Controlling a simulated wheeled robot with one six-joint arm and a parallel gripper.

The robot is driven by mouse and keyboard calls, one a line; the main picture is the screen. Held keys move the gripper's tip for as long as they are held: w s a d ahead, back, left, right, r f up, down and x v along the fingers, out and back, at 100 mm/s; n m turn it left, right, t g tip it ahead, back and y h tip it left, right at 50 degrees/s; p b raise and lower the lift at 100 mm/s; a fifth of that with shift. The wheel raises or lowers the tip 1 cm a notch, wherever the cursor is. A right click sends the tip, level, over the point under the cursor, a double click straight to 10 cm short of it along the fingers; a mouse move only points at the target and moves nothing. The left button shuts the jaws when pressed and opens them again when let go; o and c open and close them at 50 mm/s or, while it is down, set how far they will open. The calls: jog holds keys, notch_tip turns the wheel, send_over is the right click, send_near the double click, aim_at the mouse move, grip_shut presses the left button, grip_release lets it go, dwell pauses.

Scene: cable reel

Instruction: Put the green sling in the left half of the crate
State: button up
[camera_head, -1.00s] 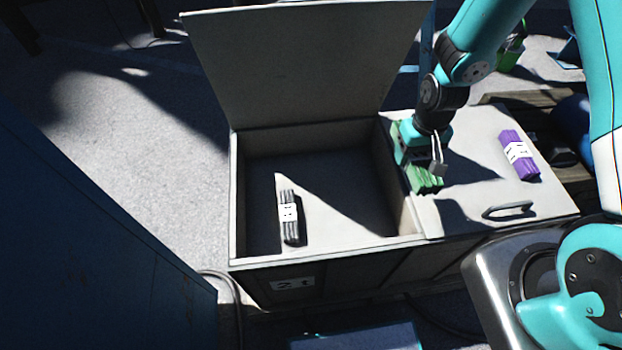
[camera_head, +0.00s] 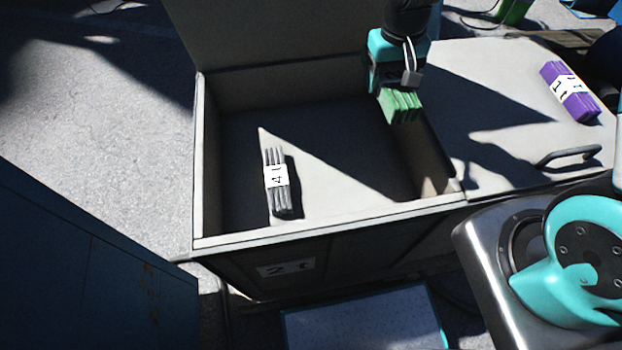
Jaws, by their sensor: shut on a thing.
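The green sling (camera_head: 402,107) is a folded bundle in my gripper (camera_head: 393,88), which is shut on it. It hangs over the right part of the open crate (camera_head: 330,227), near the right wall; its exact height is hard to tell. My gripper's body partly hides the sling's upper end. A grey sling (camera_head: 277,182) with a white label lies on the crate floor in the left half, partly in sunlight. The rest of the left half, around and behind it, is bare floor.
The crate's raised lid (camera_head: 270,35) stands at the back. To the right is a closed lid (camera_head: 500,100) with a handle (camera_head: 568,157) and a purple sling (camera_head: 570,91) on it. A blue cabinet (camera_head: 90,260) stands at the front left.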

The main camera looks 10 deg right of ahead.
jog(key=b, duration=1.3)
send_over(350, 172)
notch_tip(350, 172, down, 8)
jog(key=r, duration=0.1)
notch_tip(350, 172, down, 21)
jog(key=b, duration=1)
jog(key=shift+f, duration=0.1)
jog(key=o, duration=1.2)
